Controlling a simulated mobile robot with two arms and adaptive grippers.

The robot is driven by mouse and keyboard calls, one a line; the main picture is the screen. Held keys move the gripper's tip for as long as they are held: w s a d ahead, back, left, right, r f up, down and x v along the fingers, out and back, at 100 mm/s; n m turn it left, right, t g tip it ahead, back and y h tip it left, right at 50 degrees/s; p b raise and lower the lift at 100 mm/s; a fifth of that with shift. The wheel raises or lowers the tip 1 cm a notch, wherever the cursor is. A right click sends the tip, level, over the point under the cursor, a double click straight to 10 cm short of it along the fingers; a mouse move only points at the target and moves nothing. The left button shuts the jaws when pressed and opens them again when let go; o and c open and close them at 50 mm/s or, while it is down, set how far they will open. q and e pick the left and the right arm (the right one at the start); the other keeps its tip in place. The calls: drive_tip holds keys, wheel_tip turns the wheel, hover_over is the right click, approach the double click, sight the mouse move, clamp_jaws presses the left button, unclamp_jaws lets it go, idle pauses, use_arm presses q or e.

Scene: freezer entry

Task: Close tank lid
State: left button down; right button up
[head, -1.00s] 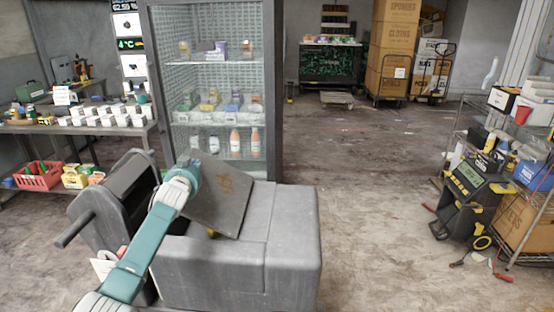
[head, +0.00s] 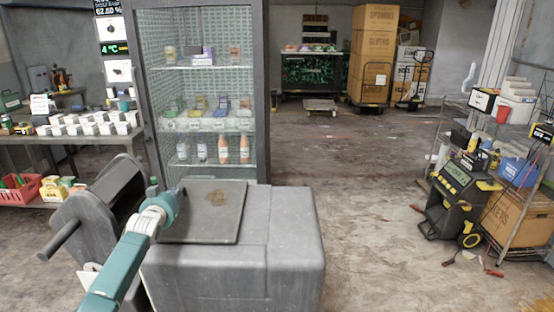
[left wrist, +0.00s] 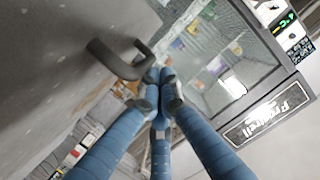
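The tank (head: 290,245) is a bulky grey box in the lower middle of the head view. My left gripper (head: 178,192) is at the lid's left edge, mostly hidden behind my own wrist. In the left wrist view its blue fingers (left wrist: 158,85) come together at the tips, with nothing seen between them. A dark curved handle (left wrist: 122,66) on a grey surface is right beside the fingertips; whether they touch is unclear. My right gripper is out of view.
A grey upright part with a rod (head: 62,240) stands at the tank's left. A glass-fronted freezer (head: 262,100) is right behind the tank. A table with white tubs (head: 95,125) is at left, a wire shelf (head: 520,225) at right. The floor between is open.

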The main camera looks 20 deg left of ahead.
use_arm(q)
drive_tip(key=shift+f, duration=0.1)
idle(0.4)
drive_tip(key=r+p, duration=0.2)
drive_tip(key=r, duration=0.1)
drive_tip(key=r+p, duration=0.2)
drive_tip(key=shift+w+d, duration=0.2)
drive_tip(key=shift+d, duration=0.05)
drive_tip(key=f+b+v, duration=0.1)
drive_tip(key=b+v, duration=0.1)
drive_tip(key=v, duration=0.8)
drive_tip(key=shift+s, duration=0.2)
